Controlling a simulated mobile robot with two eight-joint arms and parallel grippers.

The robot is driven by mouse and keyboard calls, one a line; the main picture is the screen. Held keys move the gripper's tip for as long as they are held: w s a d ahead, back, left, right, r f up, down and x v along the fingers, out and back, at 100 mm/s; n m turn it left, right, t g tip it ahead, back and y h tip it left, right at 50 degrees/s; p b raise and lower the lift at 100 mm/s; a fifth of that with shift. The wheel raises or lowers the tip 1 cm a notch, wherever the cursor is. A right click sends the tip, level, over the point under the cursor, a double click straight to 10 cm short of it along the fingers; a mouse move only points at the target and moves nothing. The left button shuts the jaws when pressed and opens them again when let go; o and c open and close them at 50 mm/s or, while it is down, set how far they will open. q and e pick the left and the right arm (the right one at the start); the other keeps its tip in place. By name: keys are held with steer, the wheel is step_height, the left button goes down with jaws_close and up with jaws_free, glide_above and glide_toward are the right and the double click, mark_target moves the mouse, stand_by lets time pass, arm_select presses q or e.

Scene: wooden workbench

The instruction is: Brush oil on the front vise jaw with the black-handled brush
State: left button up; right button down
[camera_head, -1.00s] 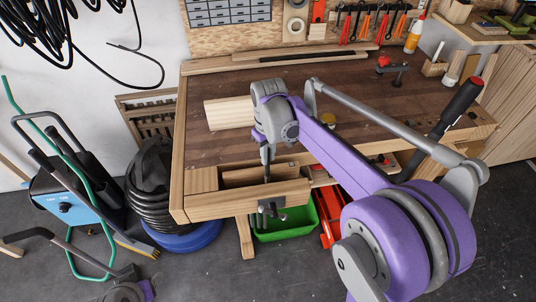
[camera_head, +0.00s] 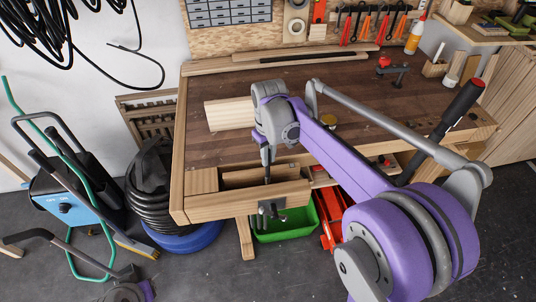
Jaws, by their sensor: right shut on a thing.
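The front vise jaw (camera_head: 230,207) is the long wooden block at the bench's front edge, with a gap behind it. My right gripper (camera_head: 266,160) points down over this gap, from the purple arm reaching in from the right. It is shut on a thin dark thing (camera_head: 267,175), likely the black-handled brush, whose lower end is at the back edge of the jaw. Whether it touches the wood, and its bristles, are too small to tell.
A green bin (camera_head: 285,226) stands below.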

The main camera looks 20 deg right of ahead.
arm_select(q)
steer(key=shift+s, duration=0.1)
arm_select(e)
steer(key=shift+s, duration=0.2)
arm_select(q)
steer(key=shift+w+r+p, duration=0.35)
steer(key=shift+r+p, duration=0.15)
steer(key=shift+r, duration=0.2)
steer(key=shift+w+r+p, duration=0.3)
steer(key=shift+r+p, duration=0.15)
steer(key=shift+r, duration=0.3)
steer(key=shift+w+r+p, duration=0.35)
steer(key=shift+r+p, duration=0.15)
steer(key=shift+r, duration=0.2)
arm_select(e)
steer(key=shift+w+r, duration=0.1)
steer(key=shift+r, duration=2.95)
